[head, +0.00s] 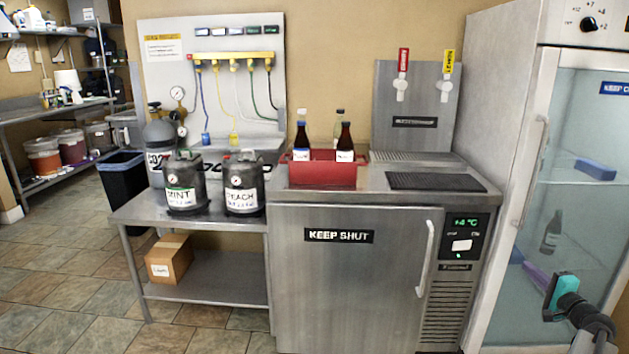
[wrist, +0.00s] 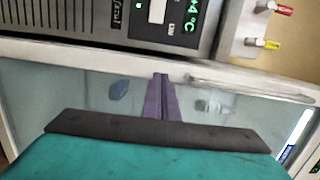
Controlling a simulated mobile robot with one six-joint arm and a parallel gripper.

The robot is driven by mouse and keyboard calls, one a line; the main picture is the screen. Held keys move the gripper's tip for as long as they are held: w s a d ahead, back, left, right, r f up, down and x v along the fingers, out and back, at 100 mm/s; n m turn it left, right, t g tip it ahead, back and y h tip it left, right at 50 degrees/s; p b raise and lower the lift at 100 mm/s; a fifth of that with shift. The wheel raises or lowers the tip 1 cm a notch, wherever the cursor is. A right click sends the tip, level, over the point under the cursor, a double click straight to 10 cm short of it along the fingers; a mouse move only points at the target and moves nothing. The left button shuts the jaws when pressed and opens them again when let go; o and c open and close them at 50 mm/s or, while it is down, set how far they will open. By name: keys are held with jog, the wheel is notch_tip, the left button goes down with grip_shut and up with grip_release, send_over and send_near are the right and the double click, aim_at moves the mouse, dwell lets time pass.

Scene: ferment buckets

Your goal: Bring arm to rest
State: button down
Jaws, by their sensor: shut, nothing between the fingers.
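My gripper (head: 530,267) is at the lower right of the head view, in front of the glass-door fridge (head: 497,190). It has a teal body and purple fingers. In the wrist view my gripper (wrist: 160,82) shows its two purple fingers together, with nothing between them. The fingers point toward the fridge front; whether they touch the glass I cannot tell. My arm enters from the bottom right corner and is mostly out of the picture.
The steel cooler (head: 350,275) marked KEEP SHUT is closed, left of my gripper. A cardboard box (head: 168,259) lies on the lower shelf. The tiled floor at left is clear.

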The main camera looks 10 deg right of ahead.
jog(key=w+a+f+n+g+y+p, duration=0.1)
jog(key=w+a+f+y, duration=0.1)
jog(key=w+a+f, duration=0.3)
jog(key=w+a+f+n+g+y+p, duration=0.1)
jog(key=a+f, duration=0.2)
jog(key=a, duration=0.4)
jog(key=s+a+f+n+g+y+p, duration=0.1)
jog(key=a+f+n+g+y+p, duration=0.15)
jog(key=a+f, duration=0.6)
jog(key=a+f+n+g+y+p, duration=0.1)
jog(key=a+f+n+g+p, duration=0.15)
jog(key=a, duration=1.05)
jog(key=s+a+f+n+g+y+p, duration=0.15)
jog(key=a+f+g, duration=0.35)
jog(key=a, duration=0.6)
jog(key=s+a+f+n+g+p, duration=0.3)
jog(key=s+a+f, duration=0.1)
jog(key=s+a, duration=0.45)
jog(key=s+a+f+n+g+p, duration=0.2)
jog(key=s+a+f+n+g, duration=0.15)
jog(key=s+a, duration=0.45)
jog(key=s+a+n+g+h+p, duration=0.2)
jog(key=s, duration=0.6)
jog(key=s+a+n+g+h+p, duration=0.2)
jog(key=s+h, duration=0.1)
jog(key=s, duration=0.6)
jog(key=shift+a+f+n+h, duration=0.15)
jog(key=shift+f+n+h, duration=0.05)
jog(key=shift+n+h, duration=0.1)
